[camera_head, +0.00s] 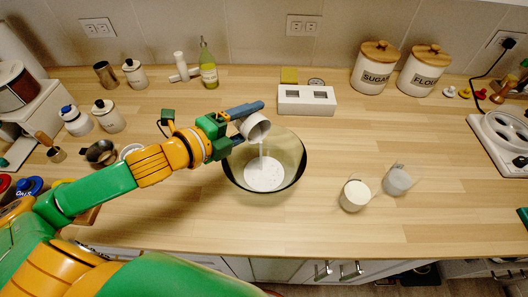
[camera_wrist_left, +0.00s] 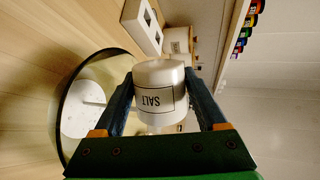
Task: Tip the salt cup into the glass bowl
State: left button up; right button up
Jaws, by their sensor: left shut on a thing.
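The salt cup (camera_wrist_left: 160,90) is white with a SALT label. My left gripper (camera_head: 241,124) is shut on it, with one finger on each side of the cup in the left wrist view. The salt cup (camera_head: 255,128) is tilted over the glass bowl (camera_head: 293,151), with its mouth facing down and right in the head view. A thin white stream falls from it into the bowl. White powder (camera_head: 264,174) lies in the bottom of the bowl. The bowl also shows in the left wrist view (camera_wrist_left: 66,108). My right gripper is not in view.
Two cups, one with pale powder (camera_head: 355,195) and one greyish (camera_head: 398,180), stand right of the bowl. A white box (camera_head: 306,100) is behind it. SUGAR (camera_head: 375,70) and FLOUR (camera_head: 423,74) canisters stand at the back. The counter right of the bowl is mostly clear.

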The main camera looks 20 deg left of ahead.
pick_arm(q)
jog(key=shift+s+d+r+m+t, duration=0.2)
jog(key=shift+r+m+t, duration=0.15)
jog(key=shift+m, duration=0.25)
dwell(0.4)
jog(key=shift+d+y+p, duration=0.1)
jog(key=shift+y+p, duration=0.2)
jog(key=shift+p, duration=0.05)
jog(key=shift+s+d+r+m+p, duration=0.1)
jog(key=shift+d+r+m+p, duration=0.05)
jog(key=shift+m+p, duration=0.45)
jog(key=shift+t, duration=0.35)
jog(key=shift+s+d+m, duration=0.1)
jog(key=shift+m, duration=0.2)
